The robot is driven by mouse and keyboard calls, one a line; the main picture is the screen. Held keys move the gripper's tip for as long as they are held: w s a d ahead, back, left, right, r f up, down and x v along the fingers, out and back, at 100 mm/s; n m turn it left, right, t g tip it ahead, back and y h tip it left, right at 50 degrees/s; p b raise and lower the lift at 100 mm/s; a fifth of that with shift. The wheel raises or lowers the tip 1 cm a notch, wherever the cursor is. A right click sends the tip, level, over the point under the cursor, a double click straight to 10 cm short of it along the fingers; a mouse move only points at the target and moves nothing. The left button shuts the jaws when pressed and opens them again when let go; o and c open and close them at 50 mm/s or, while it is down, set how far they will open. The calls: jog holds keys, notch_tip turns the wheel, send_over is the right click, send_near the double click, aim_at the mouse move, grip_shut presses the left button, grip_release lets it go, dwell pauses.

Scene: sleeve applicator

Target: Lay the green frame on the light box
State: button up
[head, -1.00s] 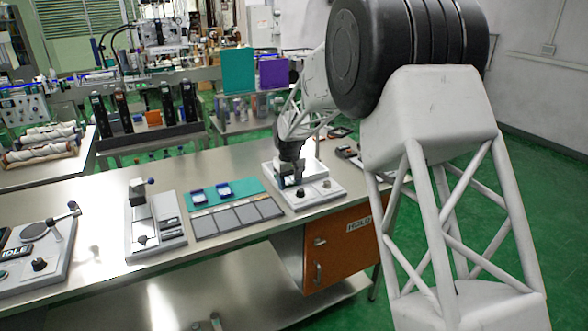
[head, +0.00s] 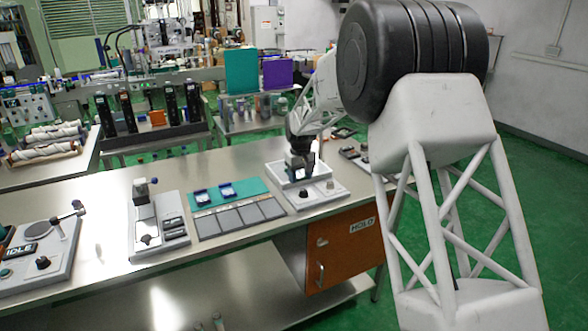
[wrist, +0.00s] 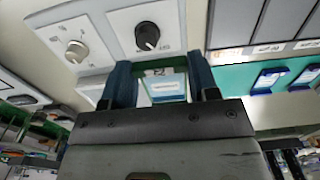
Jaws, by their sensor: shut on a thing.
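My gripper (head: 301,174) is over the light box (head: 317,191), a white box with two knobs at the back right of the bench. In the wrist view, the dark fingers of my gripper (wrist: 162,84) are shut on the green frame (wrist: 182,75), which has a pale label in its middle. The fingers and palm hide part of the frame. The knob side of the light box (wrist: 108,38) shows beyond the fingers. I cannot tell whether the frame touches the box.
A device with a small post (head: 146,215) stands further left. Bare bench (head: 100,190) lies between it and the far-left station.

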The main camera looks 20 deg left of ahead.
jog(key=shift+w+a+f, duration=0.2)
jog(key=shift+w+a, duration=0.9)
jog(key=shift+w, duration=0.9)
jog(key=shift+w+a+f, duration=0.2)
jog(key=shift+w+a, duration=0.9)
jog(key=shift+w, duration=0.95)
jog(key=shift+w+a+f, duration=0.2)
jog(key=shift+w+a, duration=0.9)
jog(key=shift+w, duration=0.9)
jog(key=shift+f, duration=1.75)
jog(key=shift+f, duration=0.15)
jog(key=o, duration=0.9)
notch_tip(320, 180, up, 12)
